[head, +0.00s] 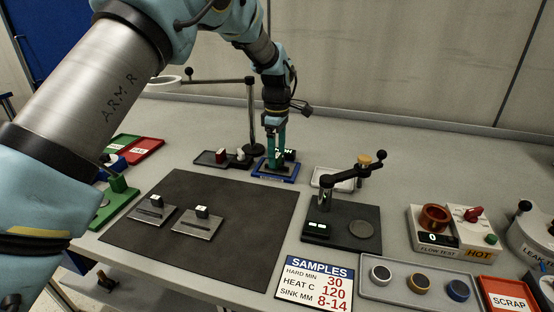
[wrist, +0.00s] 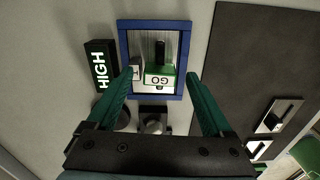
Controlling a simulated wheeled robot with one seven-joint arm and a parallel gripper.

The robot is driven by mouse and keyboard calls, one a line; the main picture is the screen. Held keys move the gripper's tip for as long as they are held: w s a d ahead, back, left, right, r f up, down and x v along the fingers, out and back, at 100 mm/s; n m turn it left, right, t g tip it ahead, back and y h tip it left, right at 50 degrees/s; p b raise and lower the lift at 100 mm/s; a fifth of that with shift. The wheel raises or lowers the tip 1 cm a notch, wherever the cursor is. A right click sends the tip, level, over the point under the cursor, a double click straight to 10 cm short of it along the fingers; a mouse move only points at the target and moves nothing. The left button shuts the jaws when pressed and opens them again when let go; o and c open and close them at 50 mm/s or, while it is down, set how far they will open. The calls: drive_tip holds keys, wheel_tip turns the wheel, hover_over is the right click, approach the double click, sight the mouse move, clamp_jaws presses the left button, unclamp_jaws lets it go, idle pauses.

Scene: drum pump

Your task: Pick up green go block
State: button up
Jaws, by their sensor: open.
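The green GO block (wrist: 165,79) sits inside a blue-framed tray (wrist: 183,50) in the wrist view, its white GO label upside down there. My gripper (wrist: 161,77) is open, with one teal finger on either side of the block and gaps between. In the head view, my gripper (head: 275,160) points down over the blue tray (head: 276,176). The GO block cannot be made out clearly there behind the fingers. Whether the fingertips are at the block's height is hard to tell.
A black HIGH block (wrist: 100,66) stands just left of the tray in the wrist view. A dark mat (head: 250,215) with two metal plates lies in front. A post stand (head: 250,115) is behind my gripper, and a black crank device (head: 340,230) stands to the right.

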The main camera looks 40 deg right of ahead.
sight(277, 155)
drive_tip(key=shift+c, duration=0.2)
clamp_jaws()
idle(0.4)
wheel_tip(277, 155, up, 13)
drive_tip(key=p, duration=0.1)
idle(0.8)
